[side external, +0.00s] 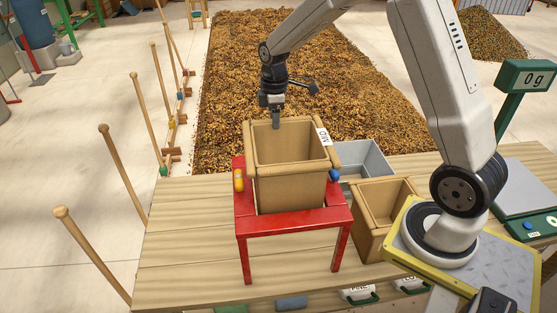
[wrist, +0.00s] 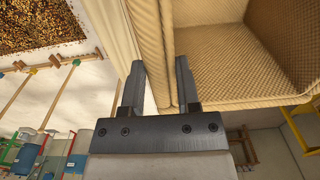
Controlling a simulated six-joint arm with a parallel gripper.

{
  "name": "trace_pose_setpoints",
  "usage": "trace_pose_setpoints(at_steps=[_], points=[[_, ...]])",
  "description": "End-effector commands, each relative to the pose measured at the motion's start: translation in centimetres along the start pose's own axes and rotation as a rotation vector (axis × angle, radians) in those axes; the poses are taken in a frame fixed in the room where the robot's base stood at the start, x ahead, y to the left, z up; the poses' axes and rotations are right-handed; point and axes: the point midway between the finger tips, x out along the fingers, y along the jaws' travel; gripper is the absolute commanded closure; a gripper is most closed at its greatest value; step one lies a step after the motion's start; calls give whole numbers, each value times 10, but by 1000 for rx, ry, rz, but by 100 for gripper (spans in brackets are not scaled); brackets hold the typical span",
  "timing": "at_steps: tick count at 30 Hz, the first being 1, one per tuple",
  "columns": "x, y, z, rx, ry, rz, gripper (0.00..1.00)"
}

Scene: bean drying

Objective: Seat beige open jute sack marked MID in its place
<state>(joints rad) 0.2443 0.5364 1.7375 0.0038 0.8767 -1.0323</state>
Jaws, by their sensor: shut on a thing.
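The beige open jute sack (side external: 287,185), with a white MID tag on its right rim, is upright and empty at the red stand (side external: 291,226). Its lower part is within the stand's frame; I cannot tell whether it rests fully down. My gripper (side external: 275,119) is at the sack's far rim, shut on its wall. In the wrist view my gripper (wrist: 159,85) has one finger on each side of the woven wall, and the sack (wrist: 240,55) opens to the right.
The stand has a yellow knob (side external: 239,180) and a blue knob (side external: 334,175). Another beige open container (side external: 374,239) and a grey bin (side external: 371,158) stand close on the right. A scale display (side external: 527,77) reads 0 g. The table's left part (side external: 185,225) is clear.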

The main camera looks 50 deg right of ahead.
Motion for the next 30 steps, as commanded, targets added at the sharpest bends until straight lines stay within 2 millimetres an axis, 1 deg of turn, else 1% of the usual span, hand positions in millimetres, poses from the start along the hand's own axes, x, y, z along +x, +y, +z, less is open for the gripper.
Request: trace_pose_setpoints(at_steps=[30], points=[[36, 0, 0, 0, -1, -1, 100]])
